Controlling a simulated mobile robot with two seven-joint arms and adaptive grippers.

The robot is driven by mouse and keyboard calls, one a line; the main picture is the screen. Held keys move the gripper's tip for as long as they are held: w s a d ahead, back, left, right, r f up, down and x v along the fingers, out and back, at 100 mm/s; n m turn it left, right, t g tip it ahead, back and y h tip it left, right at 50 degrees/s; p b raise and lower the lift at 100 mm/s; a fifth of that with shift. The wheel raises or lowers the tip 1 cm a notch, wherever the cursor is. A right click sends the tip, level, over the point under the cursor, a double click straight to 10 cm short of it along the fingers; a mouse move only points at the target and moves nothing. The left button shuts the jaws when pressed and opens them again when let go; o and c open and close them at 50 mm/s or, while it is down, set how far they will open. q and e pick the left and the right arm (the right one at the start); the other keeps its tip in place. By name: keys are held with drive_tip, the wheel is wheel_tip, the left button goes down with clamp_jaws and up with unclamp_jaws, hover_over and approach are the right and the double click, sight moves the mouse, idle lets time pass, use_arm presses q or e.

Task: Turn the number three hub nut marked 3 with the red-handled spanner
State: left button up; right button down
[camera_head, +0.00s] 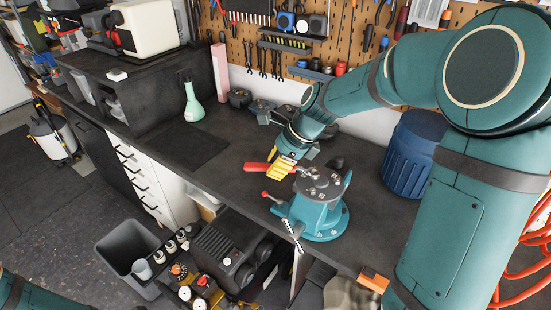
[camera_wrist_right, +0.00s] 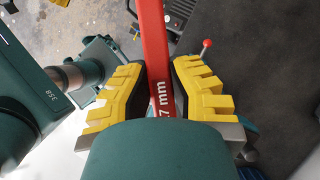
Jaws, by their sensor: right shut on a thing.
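The red-handled spanner (camera_head: 256,167) is held in my right gripper (camera_head: 281,170), whose yellow fingers close on its red handle from both sides. In the right wrist view the red handle (camera_wrist_right: 155,45) runs up between the yellow fingers (camera_wrist_right: 160,95), with part of a "7 mm" mark showing. The grey round hub (camera_head: 320,182) sits on top of a teal vise (camera_head: 320,217), just right of the fingers. Small nuts show on the hub, but I cannot read their numbers. I cannot see whether the spanner's jaw touches a nut. My left gripper is out of view.
A red-knobbed lever (camera_head: 267,195) sticks out left of the vise. A blue ribbed drum (camera_head: 414,155) stands to the right. A green flask (camera_head: 193,103) stands at the back left. A dark mat (camera_head: 188,146) lies on clear bench top at left.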

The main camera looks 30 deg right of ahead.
drive_tip(key=shift+s+a+f, duration=0.1)
drive_tip(key=shift+s+f, duration=0.05)
drive_tip(key=shift+f, duration=0.55)
wheel_tip(320, 180, down, 3)
drive_tip(key=shift+r, duration=0.15)
drive_tip(key=shift+f, duration=0.2)
drive_tip(key=shift+f+b, duration=0.35)
drive_tip(key=shift+f, duration=0.3)
idle(0.6)
drive_tip(key=shift+s+a+f+n+g, duration=0.1)
drive_tip(key=shift+s+a+n+g, duration=0.15)
drive_tip(key=shift+s+n+g, duration=0.7)
drive_tip(key=shift+w+n+t, duration=0.15)
drive_tip(key=shift+n+t, duration=0.1)
drive_tip(key=shift+t, duration=0.1)
